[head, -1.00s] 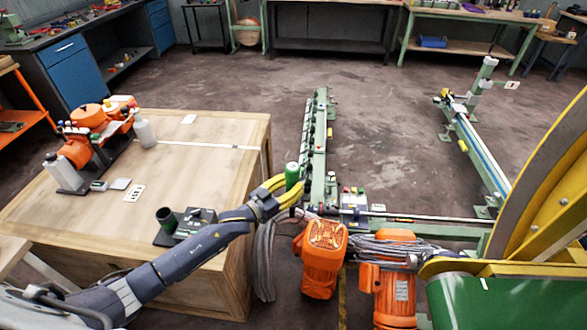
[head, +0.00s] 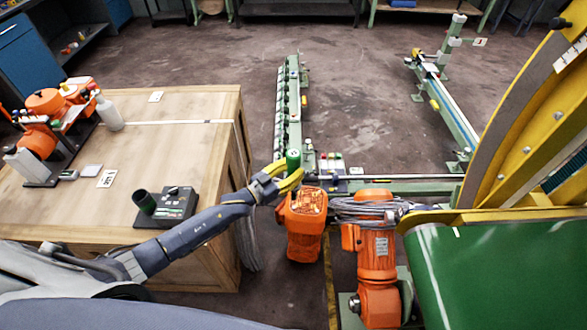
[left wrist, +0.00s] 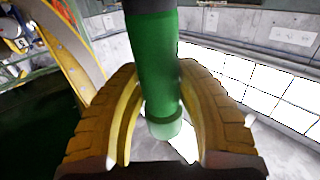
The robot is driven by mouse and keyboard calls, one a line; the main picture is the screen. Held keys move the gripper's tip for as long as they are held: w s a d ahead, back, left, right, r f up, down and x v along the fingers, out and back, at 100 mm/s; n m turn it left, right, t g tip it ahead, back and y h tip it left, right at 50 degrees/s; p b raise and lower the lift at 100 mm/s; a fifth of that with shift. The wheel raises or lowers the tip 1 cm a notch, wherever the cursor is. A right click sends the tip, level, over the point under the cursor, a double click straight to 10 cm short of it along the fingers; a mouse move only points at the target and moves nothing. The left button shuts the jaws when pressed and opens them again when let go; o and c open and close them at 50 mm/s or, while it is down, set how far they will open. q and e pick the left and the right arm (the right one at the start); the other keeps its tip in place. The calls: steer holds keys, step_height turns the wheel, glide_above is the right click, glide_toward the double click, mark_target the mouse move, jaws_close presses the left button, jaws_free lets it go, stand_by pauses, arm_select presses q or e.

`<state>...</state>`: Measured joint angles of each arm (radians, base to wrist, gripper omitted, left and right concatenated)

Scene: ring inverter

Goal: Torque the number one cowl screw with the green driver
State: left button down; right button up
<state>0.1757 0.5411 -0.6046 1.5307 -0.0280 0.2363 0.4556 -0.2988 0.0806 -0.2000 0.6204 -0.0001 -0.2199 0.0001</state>
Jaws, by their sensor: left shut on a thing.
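My left gripper (head: 289,175) has its yellow fingers shut around the green driver (head: 293,157) and holds it upright. The driver stands above the back of an orange motor housing (head: 303,238); I cannot tell whether it touches anything. In the left wrist view the green driver (left wrist: 153,70) runs between the two curved yellow fingers, with a paler green end low in the picture. No numbered cowl screw can be made out. A second orange motor (head: 376,250) stands to the right. My right gripper is not in view.
Grey cables (head: 247,235) hang beside the bench. A green belt (head: 500,270) and yellow wheel frame fill the right.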

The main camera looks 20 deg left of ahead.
arm_select(q)
steer(key=shift+r, duration=0.1)
steer(key=shift+f, duration=3.1)
steer(key=shift+w+f, duration=0.1)
steer(key=shift+f, duration=0.4)
steer(key=shift+f, duration=0.75)
